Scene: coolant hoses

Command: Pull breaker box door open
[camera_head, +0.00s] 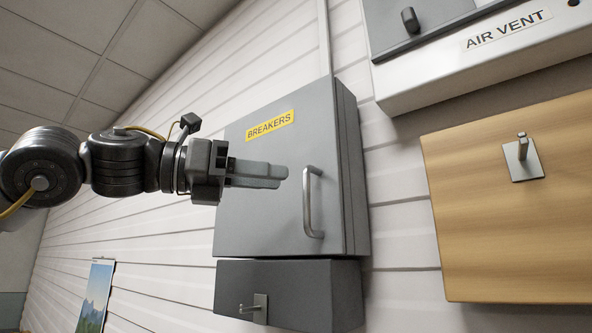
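The grey breaker box (262,215) with a yellow "BREAKERS" label (270,126) is on the white wall in the middle of the view. Its door looks closed. A vertical silver bar handle (309,203) is on the right part of the door. My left gripper (284,178) reaches in from the left, in front of the door. Its fingertips point right and end a little left of the handle, apart from it in the picture. The fingers overlap in this view, so any gap between them is hidden. Nothing shows between them. My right gripper is not in view.
A dark grey box with a small handle (253,308) is below the breaker box. At right are a wooden panel with a metal hook (523,156) and a white unit labelled "AIR VENT" (507,32). A picture (95,296) hangs at lower left.

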